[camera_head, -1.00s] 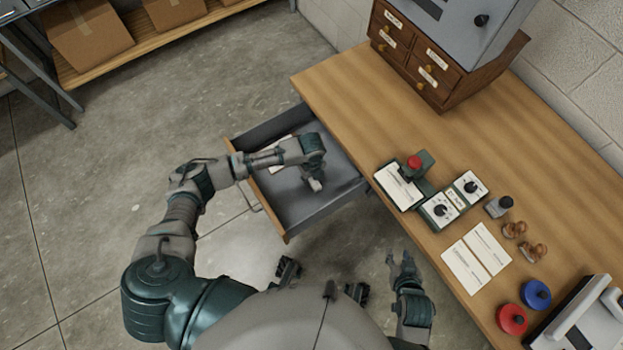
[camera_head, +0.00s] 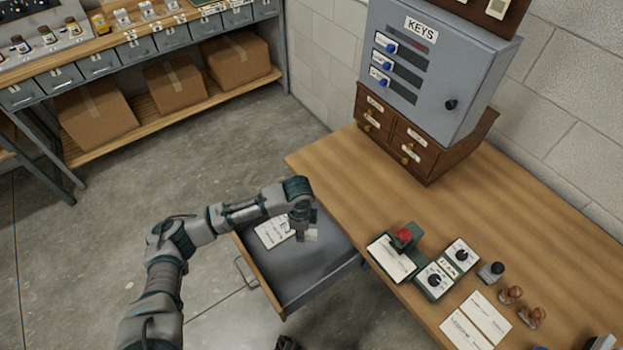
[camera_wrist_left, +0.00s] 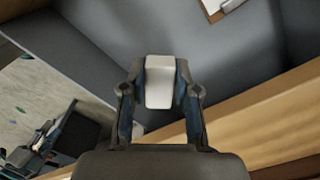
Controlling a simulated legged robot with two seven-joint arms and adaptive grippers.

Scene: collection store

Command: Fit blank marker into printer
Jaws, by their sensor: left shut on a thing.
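A pale, plain block, which looks like the blank marker (camera_wrist_left: 160,82), sits between the fingers of my left gripper (camera_wrist_left: 160,95) in the left wrist view. My left gripper (camera_head: 305,236) is shut on it and holds it over the open drawer (camera_head: 312,282); in the head view the block (camera_head: 312,235) is small and partly hidden by the fingers. A dark green device with a red knob and a white card, possibly the printer (camera_head: 400,252), stands on the desk right of the drawer.
Dial boxes (camera_head: 433,281), a dark stamp-like object (camera_head: 491,271), wooden-handled stamps (camera_head: 531,316) and papers (camera_head: 476,322) are on the desk (camera_head: 340,165). A key cabinet (camera_head: 425,75) stands on small wooden drawers at the back. The desk's back left is clear.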

